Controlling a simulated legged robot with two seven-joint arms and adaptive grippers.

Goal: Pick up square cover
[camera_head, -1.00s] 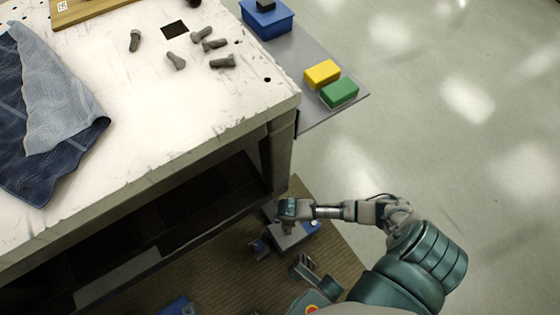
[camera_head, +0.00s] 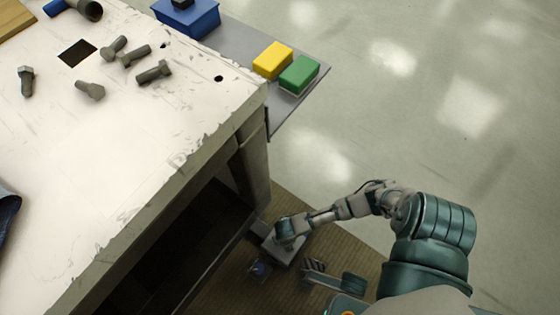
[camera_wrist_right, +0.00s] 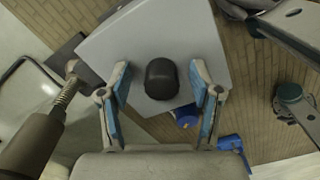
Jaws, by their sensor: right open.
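A light grey square cover (camera_wrist_right: 203,35) with a black rounded knob (camera_wrist_right: 161,78) shows in the right wrist view. The knob appears between the two blue-padded fingers of my right gripper (camera_wrist_right: 162,92), which is open. I cannot tell whether the fingers touch the cover. In the head view my right gripper (camera_head: 284,236) is low beside the table leg, over a grey flat surface (camera_head: 288,252) that it partly hides. My left gripper is not in view.
A worn white table (camera_head: 110,160) with several grey bolts (camera_head: 153,72) and a square hole (camera_head: 77,53) fills the left. A blue box (camera_head: 190,20), a yellow block (camera_head: 273,60) and a green block (camera_head: 299,75) are on a grey side shelf (camera_head: 310,88). Floor at right is clear.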

